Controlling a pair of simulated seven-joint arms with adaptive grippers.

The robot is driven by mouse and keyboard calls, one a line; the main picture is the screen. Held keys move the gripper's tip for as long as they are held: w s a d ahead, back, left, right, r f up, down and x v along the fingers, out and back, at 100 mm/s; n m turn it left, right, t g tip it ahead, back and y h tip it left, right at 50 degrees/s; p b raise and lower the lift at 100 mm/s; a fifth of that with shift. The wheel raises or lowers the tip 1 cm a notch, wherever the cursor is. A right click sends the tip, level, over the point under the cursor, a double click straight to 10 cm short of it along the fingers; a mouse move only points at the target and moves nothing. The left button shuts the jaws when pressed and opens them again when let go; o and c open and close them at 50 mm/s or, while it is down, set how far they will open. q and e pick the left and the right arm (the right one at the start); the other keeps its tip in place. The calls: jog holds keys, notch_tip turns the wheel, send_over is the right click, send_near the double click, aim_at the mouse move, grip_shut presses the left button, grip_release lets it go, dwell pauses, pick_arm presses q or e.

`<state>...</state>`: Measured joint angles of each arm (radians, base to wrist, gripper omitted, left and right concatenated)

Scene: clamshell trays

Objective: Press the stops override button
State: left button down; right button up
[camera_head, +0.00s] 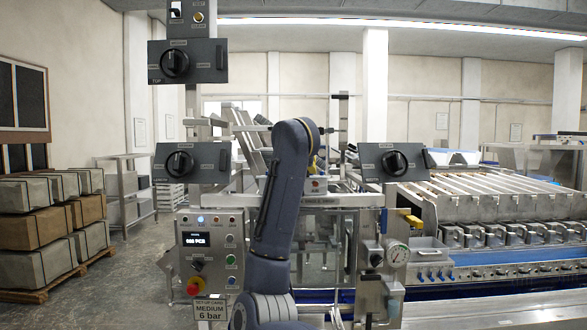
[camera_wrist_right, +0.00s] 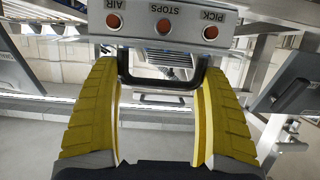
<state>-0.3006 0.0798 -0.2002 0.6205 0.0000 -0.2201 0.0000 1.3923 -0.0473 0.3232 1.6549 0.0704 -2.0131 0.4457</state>
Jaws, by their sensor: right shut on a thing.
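The middle one (camera_wrist_right: 164,26) is beside the word STOPS; the others are beside AIR (camera_wrist_right: 112,20) and PICK (camera_wrist_right: 210,32). My right gripper (camera_wrist_right: 161,69) has its yellow fingers on either side of a black U-shaped handle (camera_wrist_right: 165,84) under this box and is shut on it. The fingers appear apart from the STOPS button. In the head view my right arm stands mid-picture and its gripper is mostly hidden behind it. My left gripper is not in view.
A control panel (camera_head: 211,229) with a display, small buttons and a red emergency knob stands left of my arm. Black rotary switch boxes (camera_head: 192,162) (camera_head: 391,163) flank it, with another above (camera_head: 188,61).

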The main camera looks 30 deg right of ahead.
jog(key=shift+s+d, duration=0.1)
jog(key=o, duration=0.9)
jog(key=shift+s+a+r, duration=0.2)
jog(key=shift+s+a, duration=0.05)
jog(key=shift+s, duration=0.05)
jog(key=v, duration=1.1)
jog(key=shift+s, duration=0.1)
